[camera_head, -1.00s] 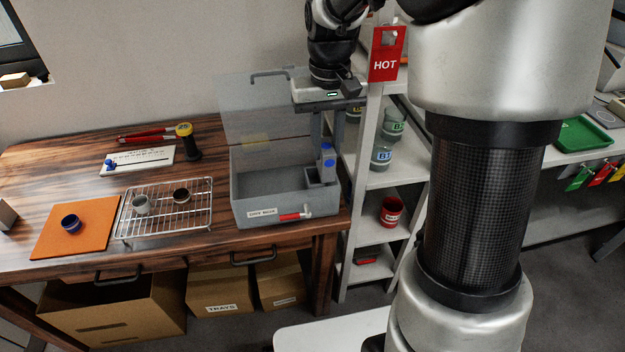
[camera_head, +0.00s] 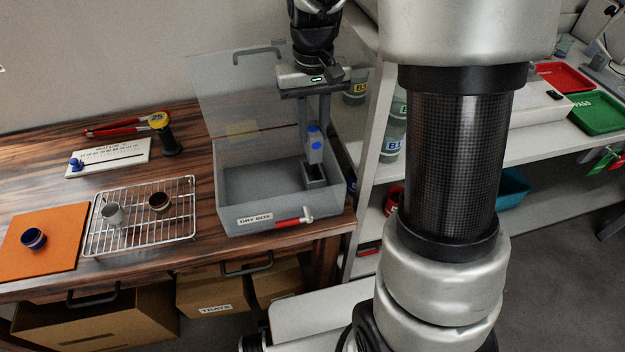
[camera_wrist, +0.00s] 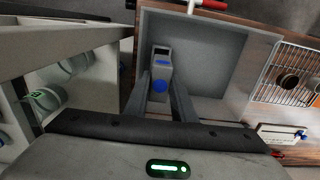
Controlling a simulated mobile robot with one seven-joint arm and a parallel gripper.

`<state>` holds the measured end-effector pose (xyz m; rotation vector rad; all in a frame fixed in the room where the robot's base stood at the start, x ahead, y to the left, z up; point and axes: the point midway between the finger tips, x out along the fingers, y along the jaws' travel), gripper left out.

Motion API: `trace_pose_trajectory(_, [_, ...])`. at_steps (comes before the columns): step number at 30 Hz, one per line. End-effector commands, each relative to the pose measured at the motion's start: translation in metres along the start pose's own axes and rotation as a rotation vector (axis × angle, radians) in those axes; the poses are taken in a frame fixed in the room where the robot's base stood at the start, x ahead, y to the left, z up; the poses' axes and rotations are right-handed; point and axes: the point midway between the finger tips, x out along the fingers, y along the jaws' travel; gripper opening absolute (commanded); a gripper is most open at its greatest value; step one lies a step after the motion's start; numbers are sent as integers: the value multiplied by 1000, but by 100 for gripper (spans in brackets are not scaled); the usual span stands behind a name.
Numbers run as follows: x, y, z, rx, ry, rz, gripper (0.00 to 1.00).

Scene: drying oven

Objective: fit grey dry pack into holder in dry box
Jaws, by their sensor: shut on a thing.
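The grey dry pack (camera_head: 313,151), with blue marks, is upright between the fingers of my gripper (camera_head: 314,136). It also shows in the wrist view (camera_wrist: 161,73), with a finger on each side. The dark grey holder (camera_head: 316,183) stands inside the dry box (camera_head: 262,211), near its right wall. The pack's lower end is directly over or at the holder's mouth; I cannot tell whether it has entered. The dry box is open, with its clear lid (camera_head: 225,95) raised behind. My gripper (camera_wrist: 160,90) reaches down into the box from above.
A wire rack (camera_head: 135,240) with two small cups stands left of the box. An orange mat (camera_head: 50,262) with a blue cup lies further left. The white shelf (camera_head: 440,160) stands close on the right. The box floor left of the holder is clear.

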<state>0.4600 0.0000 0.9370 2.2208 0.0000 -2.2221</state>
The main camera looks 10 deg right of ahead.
Motion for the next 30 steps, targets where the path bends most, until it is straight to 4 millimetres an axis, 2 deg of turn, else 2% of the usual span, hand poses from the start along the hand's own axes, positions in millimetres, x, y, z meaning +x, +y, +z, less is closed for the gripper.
trace_pose_trajectory(6, [37, 0, 1, 0, -3, 0, 0])
trace_pose_trajectory(13, [60, 0, 0, 0, -1, 0, 0])
trace_pose_trajectory(19, [93, 0, 1, 0, -3, 0, 0])
trace_pose_trajectory(30, [98, 0, 0, 0, 1, 0, 0])
